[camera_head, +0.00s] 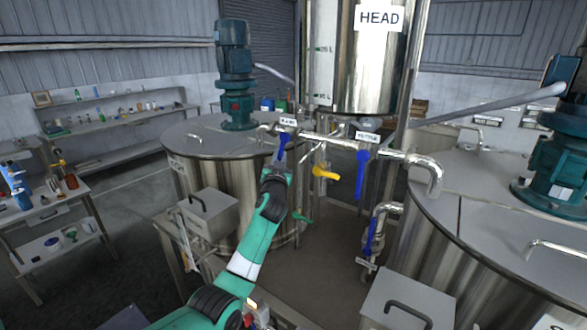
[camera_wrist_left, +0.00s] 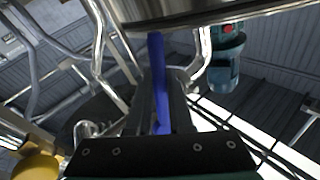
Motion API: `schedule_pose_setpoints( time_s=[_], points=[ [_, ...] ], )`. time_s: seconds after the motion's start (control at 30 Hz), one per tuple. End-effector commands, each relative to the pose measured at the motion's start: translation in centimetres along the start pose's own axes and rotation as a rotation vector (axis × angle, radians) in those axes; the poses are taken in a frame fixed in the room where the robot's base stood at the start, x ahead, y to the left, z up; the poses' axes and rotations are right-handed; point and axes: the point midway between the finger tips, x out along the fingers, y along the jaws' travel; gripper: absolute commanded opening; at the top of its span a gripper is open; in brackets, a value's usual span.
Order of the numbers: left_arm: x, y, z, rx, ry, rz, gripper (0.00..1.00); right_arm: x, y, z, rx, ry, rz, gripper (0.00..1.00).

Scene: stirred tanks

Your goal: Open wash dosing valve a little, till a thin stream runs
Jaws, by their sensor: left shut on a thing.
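A blue valve lever (camera_head: 282,146) hangs from the steel pipe under the left small white label (camera_head: 287,122), whose print is hard to read. My left gripper (camera_head: 278,168) is shut on this lever, with the arm reaching up from below. In the left wrist view the blue lever (camera_wrist_left: 156,75) stands between the two dark fingers of the gripper (camera_wrist_left: 160,95). The valve body is mostly hidden. The pipe's left outlet bends down over the left tank (camera_head: 215,138); no stream can be made out there. My right gripper is not in view.
A second blue lever (camera_head: 361,172) hangs to the right under another label (camera_head: 367,137). A yellow handle (camera_head: 325,173) and a green handle (camera_head: 301,216) are close by. The steel head vessel (camera_head: 372,70) is above. A right tank (camera_head: 490,220) stands at the right.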

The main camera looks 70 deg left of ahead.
Motion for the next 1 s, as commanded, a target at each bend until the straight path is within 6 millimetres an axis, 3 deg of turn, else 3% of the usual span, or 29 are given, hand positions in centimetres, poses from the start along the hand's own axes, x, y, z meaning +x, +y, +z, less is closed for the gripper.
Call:
schedule_pose_setpoints(
  time_s=[0.03,0.3,0.6,1.0],
  points=[
    [0.1,-0.2,0.7,0.031,0.026,-0.003,0.00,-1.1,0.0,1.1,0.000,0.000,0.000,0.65],
    [1.0,-1.5,0.1,0.217,0.150,-0.001,0.00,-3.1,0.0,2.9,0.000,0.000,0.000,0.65],
    [1.6,-2.5,-0.6,0.359,0.242,-0.001,0.00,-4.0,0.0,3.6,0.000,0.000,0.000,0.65],
    [1.9,-2.8,-0.9,0.412,0.278,0.000,0.00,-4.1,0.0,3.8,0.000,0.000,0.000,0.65]
  ],
)
